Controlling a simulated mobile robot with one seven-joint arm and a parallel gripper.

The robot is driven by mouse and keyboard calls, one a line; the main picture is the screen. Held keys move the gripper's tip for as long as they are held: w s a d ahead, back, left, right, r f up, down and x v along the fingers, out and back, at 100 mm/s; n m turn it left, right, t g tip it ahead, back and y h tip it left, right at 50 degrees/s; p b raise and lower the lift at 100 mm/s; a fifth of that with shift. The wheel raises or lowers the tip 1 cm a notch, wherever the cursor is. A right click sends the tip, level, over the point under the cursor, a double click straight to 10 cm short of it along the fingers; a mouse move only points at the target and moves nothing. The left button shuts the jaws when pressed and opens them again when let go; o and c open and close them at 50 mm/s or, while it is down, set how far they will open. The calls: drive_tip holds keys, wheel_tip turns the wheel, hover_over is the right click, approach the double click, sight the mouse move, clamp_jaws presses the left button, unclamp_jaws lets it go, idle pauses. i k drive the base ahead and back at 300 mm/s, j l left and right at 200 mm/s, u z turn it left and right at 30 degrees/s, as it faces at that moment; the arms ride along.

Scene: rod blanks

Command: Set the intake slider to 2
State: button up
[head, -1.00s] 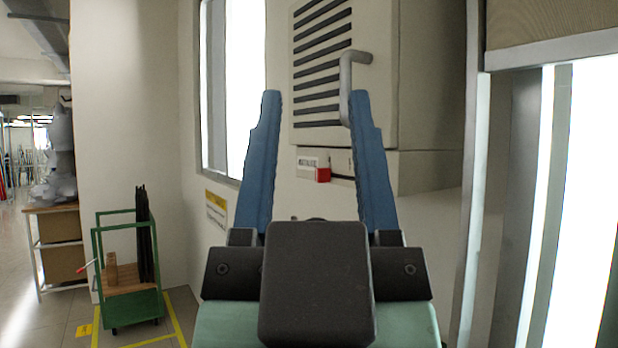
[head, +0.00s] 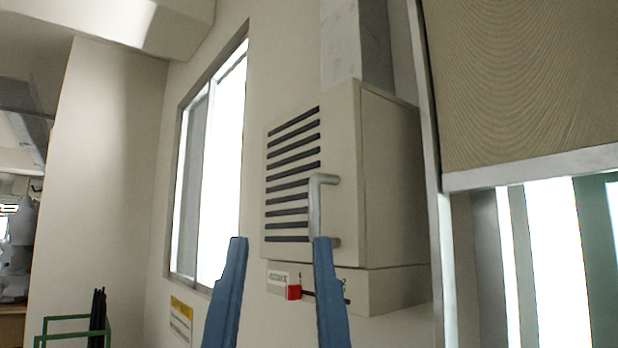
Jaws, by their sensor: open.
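The intake slider has a red knob (head: 293,292) on a dark horizontal slot low on a beige wall box (head: 395,286). The knob sits at the left part of the slot, beside a small white label (head: 278,278). A "2" mark (head: 344,282) shows at the slot's right end. My gripper (head: 280,240) is open and empty, with its two blue fingers upright in front of the box. In the picture the knob shows between the fingers, nearer the right one. The right finger covers part of the slot. I cannot tell the distance from the fingers to the knob.
A louvred door (head: 290,170) with a grey bent handle (head: 315,205) is above the slider; the right fingertip overlaps the handle's lower end. A window (head: 208,170) is to the left, a metal-framed opening (head: 540,260) to the right. A green cart (head: 65,336) stands low left.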

sight(292, 292)
drive_tip(key=i+j, duration=0.45)
drive_tip(key=i+j+z, duration=0.15)
drive_tip(key=i+j, duration=0.3)
drive_tip(key=j, duration=0.2)
